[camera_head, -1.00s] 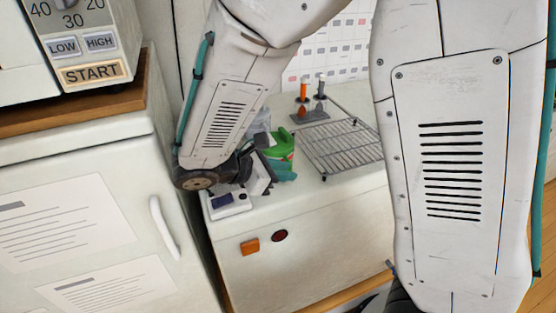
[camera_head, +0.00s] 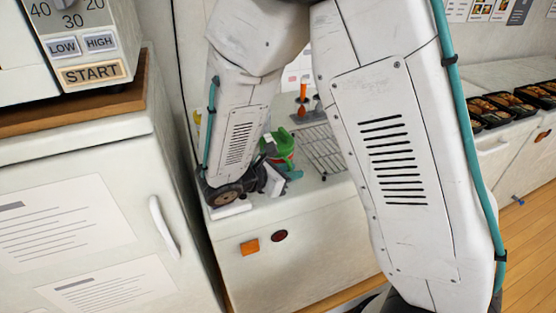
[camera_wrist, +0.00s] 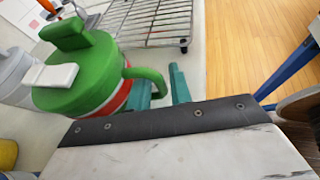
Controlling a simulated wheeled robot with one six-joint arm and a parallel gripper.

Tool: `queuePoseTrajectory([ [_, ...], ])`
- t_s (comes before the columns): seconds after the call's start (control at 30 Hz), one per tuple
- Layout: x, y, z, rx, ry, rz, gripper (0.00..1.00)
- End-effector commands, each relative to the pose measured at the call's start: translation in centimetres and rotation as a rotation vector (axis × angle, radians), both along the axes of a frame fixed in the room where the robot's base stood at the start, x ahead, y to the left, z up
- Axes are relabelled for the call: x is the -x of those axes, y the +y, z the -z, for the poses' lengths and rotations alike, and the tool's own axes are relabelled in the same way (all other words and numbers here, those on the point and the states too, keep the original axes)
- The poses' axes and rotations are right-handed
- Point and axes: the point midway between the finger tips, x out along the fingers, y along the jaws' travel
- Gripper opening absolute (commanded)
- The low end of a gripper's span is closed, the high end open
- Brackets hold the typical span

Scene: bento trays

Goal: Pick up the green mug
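The green mug (camera_wrist: 85,78) has a green lid with a white tab, a red band and a green handle. In the wrist view it fills the upper left. In the head view the mug (camera_head: 285,143) stands upright on the white counter, partly behind my arm. My gripper (camera_wrist: 162,92) has teal fingers low at the mug's handle side, one on either side of the handle's lower end. I cannot tell whether they press on the handle. In the head view my gripper (camera_head: 290,173) is beside the mug and largely hidden.
A wire rack (camera_head: 322,150) lies right of the mug, with an orange-handled tool (camera_head: 304,95) behind. A grey-white container (camera_wrist: 14,75) and a yellow item (camera_wrist: 7,154) are close by the mug. A white cabinet (camera_head: 90,220) stands at left. Food trays (camera_head: 505,103) are at far right.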

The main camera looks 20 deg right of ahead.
Motion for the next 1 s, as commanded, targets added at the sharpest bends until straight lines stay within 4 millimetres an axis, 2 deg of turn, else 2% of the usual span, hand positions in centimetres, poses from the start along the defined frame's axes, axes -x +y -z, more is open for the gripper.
queuePoseTrajectory([
  [0.13,0.0,0.0,0.0,0.000,0.000,0.000,0.21],
  [0.2,0.0,0.0,0.0,0.000,0.000,0.000,0.01],
  [0.23,0.0,0.0,0.0,0.000,0.000,0.000,0.00],
  [0.67,0.0,0.0,-0.3,0.000,-0.002,0.000,0.00],
  [1.0,0.0,-0.1,-2.5,-0.001,-0.004,0.002,0.00],
])
